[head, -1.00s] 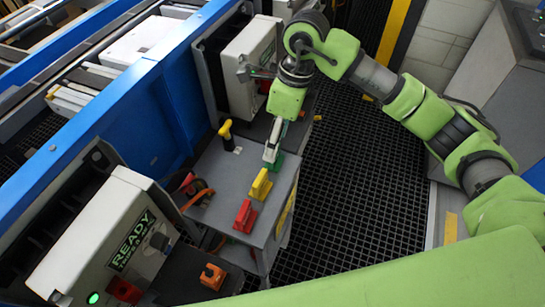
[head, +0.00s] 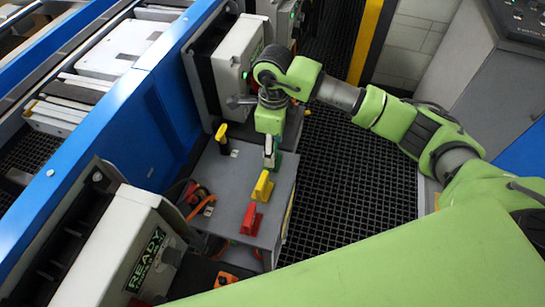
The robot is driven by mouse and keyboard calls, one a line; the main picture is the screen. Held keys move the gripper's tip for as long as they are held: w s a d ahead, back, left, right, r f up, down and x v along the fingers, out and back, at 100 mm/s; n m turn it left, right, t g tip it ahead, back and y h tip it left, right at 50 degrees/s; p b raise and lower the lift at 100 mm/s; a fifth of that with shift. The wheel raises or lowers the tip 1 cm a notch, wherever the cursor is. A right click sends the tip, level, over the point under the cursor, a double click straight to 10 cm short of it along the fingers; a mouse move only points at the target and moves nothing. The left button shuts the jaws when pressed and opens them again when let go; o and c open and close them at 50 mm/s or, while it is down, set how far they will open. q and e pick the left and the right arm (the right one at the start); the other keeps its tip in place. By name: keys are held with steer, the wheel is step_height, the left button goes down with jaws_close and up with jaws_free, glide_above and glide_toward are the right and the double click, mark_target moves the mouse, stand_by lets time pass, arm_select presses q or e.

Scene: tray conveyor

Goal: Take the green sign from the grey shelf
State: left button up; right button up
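The grey shelf (head: 228,181) sits beside the blue conveyor frame and bears a row of small coloured signs. The green sign (head: 277,160) is at the far end of the row, partly hidden by my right gripper (head: 269,164). The gripper points down at the sign, with its fingertips at the sign's upper part. I cannot tell whether the fingers are closed on it. The sign appears to stand on the shelf. My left gripper is not in view.
A yellow sign (head: 263,187) stands close in front of the green one, then a red sign (head: 251,219). A yellow-and-black handle (head: 222,138) stands at the shelf's back left. White boxes (head: 128,258) flank the shelf. Dark grating floor (head: 345,180) is open on the right.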

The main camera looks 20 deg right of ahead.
steer(key=f, duration=0.4)
steer(key=shift+w+a+f+p, duration=0.1)
steer(key=shift+w+f+p, duration=0.1)
steer(key=shift+p, duration=0.2)
steer(key=c, duration=0.9)
steer(key=shift+c, duration=0.2)
steer(key=shift+r, duration=0.15)
